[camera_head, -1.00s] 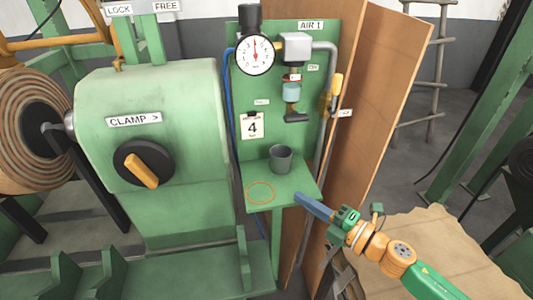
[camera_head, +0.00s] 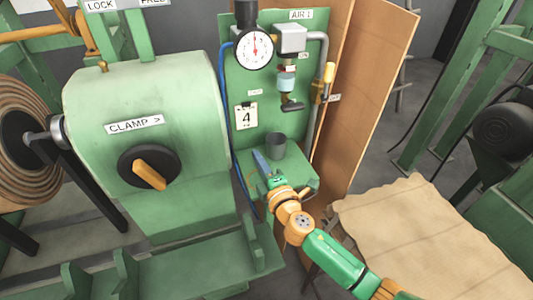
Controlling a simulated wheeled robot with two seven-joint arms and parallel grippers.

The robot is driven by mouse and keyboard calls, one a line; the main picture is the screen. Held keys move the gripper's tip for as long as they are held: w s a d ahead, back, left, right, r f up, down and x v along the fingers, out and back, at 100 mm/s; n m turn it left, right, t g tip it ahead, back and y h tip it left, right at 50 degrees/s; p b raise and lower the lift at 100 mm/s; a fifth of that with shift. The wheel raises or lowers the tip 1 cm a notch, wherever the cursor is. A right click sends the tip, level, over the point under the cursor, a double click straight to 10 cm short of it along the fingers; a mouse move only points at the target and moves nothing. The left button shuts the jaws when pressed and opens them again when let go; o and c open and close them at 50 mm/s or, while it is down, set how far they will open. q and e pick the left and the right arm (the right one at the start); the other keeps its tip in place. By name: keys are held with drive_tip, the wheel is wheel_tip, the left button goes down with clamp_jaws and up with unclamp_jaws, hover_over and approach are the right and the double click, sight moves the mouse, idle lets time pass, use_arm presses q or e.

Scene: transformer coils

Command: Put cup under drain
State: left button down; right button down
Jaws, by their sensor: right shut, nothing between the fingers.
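The dark grey cup (camera_head: 276,146) stands upright on the small green shelf (camera_head: 304,184), at the back near the panel. The drain (camera_head: 291,105) is the black outlet below the clear bowl (camera_head: 286,82) of the air unit, above and a little right of the cup. My right gripper (camera_head: 260,160) is shut and empty, its blue-grey fingers over the shelf just left of the cup in the picture. I cannot tell whether the fingers touch the cup. My right gripper and arm hide the front of the shelf. My left gripper is not in view.
A round gauge (camera_head: 255,44) and a yellow-handled valve (camera_head: 328,77) flank the air unit. The green clamp machine (camera_head: 150,95) with its knob (camera_head: 150,169) stands at left. Brown boards (camera_head: 370,90) rise at right. Brown sheeting (camera_head: 430,225) lies at lower right.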

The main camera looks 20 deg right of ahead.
sight(274, 150)
drive_tip(key=shift+w+d, duration=0.15)
drive_tip(key=shift+d, duration=0.6)
drive_tip(key=shift+w+d, duration=0.1)
drive_tip(key=shift+d, duration=0.6)
drive_tip(key=shift+a, duration=0.1)
drive_tip(key=shift+w+d, duration=0.25)
drive_tip(key=shift+d, duration=0.4)
drive_tip(key=shift+w+d, duration=0.25)
drive_tip(key=shift+d, duration=0.4)
drive_tip(key=shift+a, duration=0.15)
